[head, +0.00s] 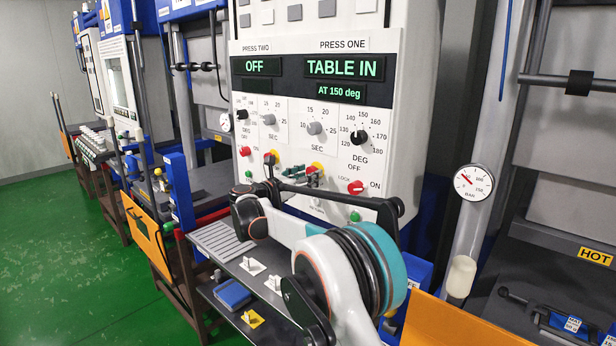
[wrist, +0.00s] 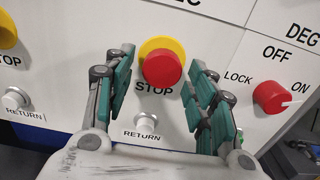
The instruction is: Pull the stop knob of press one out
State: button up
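The stop knob of press one is a red mushroom button on a yellow collar. It sits in the middle of the wrist view (wrist: 162,69), above the printed word STOP, and is partly visible in the head view (head: 317,166). My gripper (wrist: 163,58) is open, with one teal-padded finger left of the knob and one right. Visible gaps separate both fingers from the red cap. In the head view my gripper (head: 300,173) is in front of the lower panel. I cannot tell from these views whether the knob is in or out.
A red LOCK/ON switch (wrist: 271,97) is right of my right finger. A RETURN button (wrist: 141,134) lies below the knob. Press two's stop knob (head: 270,158) is to the left. The press one display (head: 344,68) reads TABLE IN, AT 150 deg; press two's (head: 256,67) reads OFF.

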jog(key=v, duration=1.1)
jog(key=shift+s+a, duration=0.25)
jog(key=shift+s, duration=0.05)
jog(key=shift+s+a+f, duration=0.1)
